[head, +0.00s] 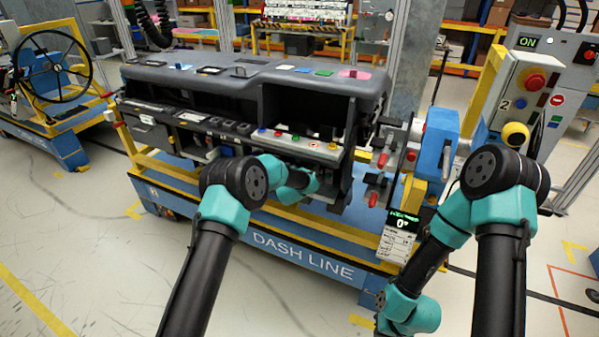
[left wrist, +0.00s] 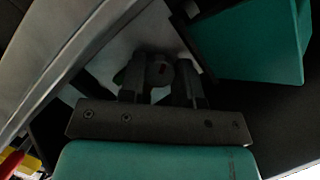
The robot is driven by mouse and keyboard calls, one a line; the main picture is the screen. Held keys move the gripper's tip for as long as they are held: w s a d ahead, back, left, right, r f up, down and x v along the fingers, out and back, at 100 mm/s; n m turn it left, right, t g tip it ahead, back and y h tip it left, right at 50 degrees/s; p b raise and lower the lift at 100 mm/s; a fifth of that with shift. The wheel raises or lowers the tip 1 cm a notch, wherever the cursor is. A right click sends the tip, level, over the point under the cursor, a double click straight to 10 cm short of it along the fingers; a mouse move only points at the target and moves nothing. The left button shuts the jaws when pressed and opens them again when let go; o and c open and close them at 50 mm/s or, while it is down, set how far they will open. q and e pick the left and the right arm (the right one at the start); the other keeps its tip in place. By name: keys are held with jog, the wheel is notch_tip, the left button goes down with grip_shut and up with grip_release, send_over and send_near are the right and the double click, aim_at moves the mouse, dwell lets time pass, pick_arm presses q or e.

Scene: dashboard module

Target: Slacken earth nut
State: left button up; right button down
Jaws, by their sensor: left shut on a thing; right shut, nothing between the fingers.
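My left arm reaches in under the front of the dashboard module (head: 250,85), and its gripper is hidden there in the head view. The view is dim and I cannot tell for certain whether this piece is the earth nut. My right arm hangs bent at the right of the module; its gripper (head: 383,322) is low near the bottom edge, shut and empty, mostly hidden by the wrist.
The module sits on a blue and yellow cart (head: 300,248). Red-handled clamps (head: 382,160) and a blue unit (head: 436,150) stand at its right end, beside a control box (head: 525,90). A steering-wheel stand (head: 50,80) is at the far left. The floor in front is clear.

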pick_arm(q)
jog(key=o, duration=0.6)
jog(key=shift+o, duration=0.2)
jog(key=shift+s, duration=0.15)
jog(key=v, duration=1.7)
jog(key=shift+s, duration=0.1)
